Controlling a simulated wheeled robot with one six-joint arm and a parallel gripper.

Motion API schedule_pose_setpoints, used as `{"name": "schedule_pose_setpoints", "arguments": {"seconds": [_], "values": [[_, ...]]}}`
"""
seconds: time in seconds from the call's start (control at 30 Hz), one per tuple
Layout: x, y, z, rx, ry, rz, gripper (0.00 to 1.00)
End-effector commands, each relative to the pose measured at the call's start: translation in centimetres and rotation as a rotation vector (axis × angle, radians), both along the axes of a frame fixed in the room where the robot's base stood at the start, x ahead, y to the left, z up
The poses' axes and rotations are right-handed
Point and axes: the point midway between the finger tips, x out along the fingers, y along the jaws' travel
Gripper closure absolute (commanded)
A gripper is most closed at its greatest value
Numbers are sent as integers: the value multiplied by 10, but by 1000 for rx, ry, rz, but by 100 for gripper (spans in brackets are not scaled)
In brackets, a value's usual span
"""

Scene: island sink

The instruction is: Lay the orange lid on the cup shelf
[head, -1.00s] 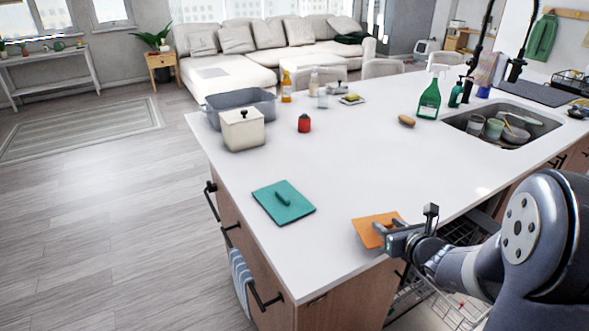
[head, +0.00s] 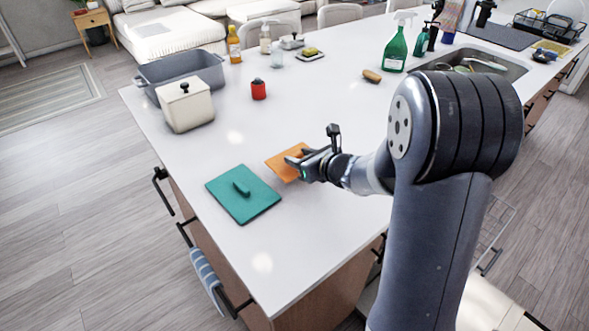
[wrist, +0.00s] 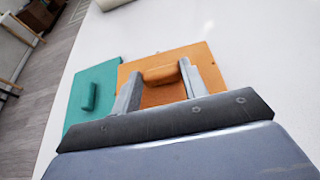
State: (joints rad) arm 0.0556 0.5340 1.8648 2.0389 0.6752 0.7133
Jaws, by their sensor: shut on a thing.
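The orange lid (head: 284,163) is a flat square with a raised handle. My gripper (head: 301,165) is shut on that handle, seen between the two fingers in the wrist view (wrist: 159,76). The lid (wrist: 213,68) looks level over the white counter, just beyond the teal lid (head: 243,194). I cannot tell whether it touches the counter. In the wrist view the teal lid (wrist: 90,92) lies to its left, partly overlapped in the picture. A wire rack (head: 494,232) shows low beside the counter, mostly behind my arm; I cannot tell whether it is the cup shelf.
A cream canister (head: 186,107), a grey basin (head: 180,70) and a red jar (head: 258,90) stand on the counter (head: 310,235) at the back left. A green spray bottle (head: 396,48) and sink (head: 480,62) are farther back. The middle of the counter is clear.

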Motion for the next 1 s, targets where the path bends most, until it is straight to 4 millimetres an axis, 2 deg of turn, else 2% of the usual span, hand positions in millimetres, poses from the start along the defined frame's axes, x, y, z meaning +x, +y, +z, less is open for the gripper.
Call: {"name": "schedule_pose_setpoints", "arguments": {"seconds": [0.33, 0.77, 0.8, 1.0], "values": [[0, 0, -40, 0, 3, -1, 80], [0, 0, -46, -1, -2, -1, 80], [0, 0, -46, 0, -1, -1, 58], [0, 0, -45, 0, -1, -1, 41]]}}
